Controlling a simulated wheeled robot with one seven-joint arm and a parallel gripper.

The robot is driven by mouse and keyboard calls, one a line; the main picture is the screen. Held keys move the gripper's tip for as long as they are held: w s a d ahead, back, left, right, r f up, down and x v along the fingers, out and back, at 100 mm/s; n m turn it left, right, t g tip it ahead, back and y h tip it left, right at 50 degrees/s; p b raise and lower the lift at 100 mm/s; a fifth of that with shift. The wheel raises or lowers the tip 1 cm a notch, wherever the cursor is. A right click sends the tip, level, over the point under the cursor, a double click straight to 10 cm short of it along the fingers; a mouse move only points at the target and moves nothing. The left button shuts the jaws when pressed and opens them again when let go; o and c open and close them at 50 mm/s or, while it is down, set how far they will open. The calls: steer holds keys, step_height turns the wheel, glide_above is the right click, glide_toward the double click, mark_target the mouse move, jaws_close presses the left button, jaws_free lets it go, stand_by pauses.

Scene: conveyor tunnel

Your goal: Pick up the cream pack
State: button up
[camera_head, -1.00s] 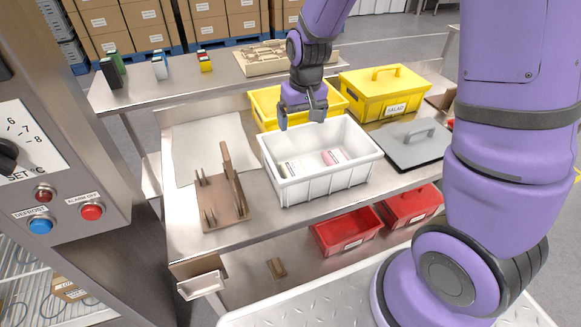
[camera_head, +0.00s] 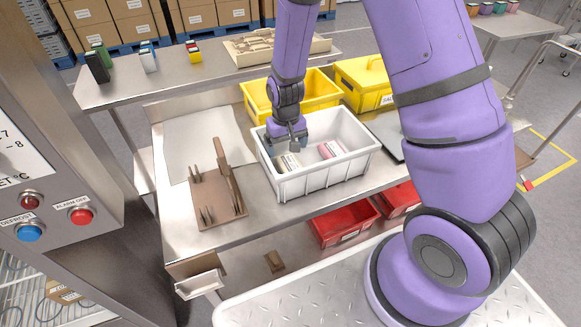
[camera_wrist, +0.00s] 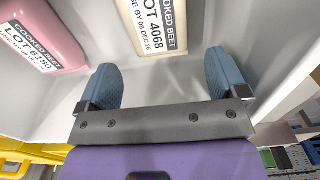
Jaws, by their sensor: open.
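The cream pack (camera_head: 288,163) lies in the white crate (camera_head: 318,178), near its left side. My gripper (camera_head: 288,146) is open and empty, reaching down into the crate close to the pack. A pink pack (camera_head: 331,149) lies to the right in the same crate; it also shows in the wrist view (camera_wrist: 38,35) at the upper left.
The crate walls stand close around my gripper. A brown rack (camera_head: 217,198) stands left of the crate. A yellow bin (camera_head: 262,105) stands behind it, with a lidded yellow bin (camera_head: 362,82) to the right. Red bins (camera_head: 345,222) sit on the shelf below.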

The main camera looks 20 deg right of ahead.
mark_target(286, 155)
steer(key=shift+a+f, duration=0.1)
steer(key=shift+f, duration=2.45)
steer(key=c, duration=1.2)
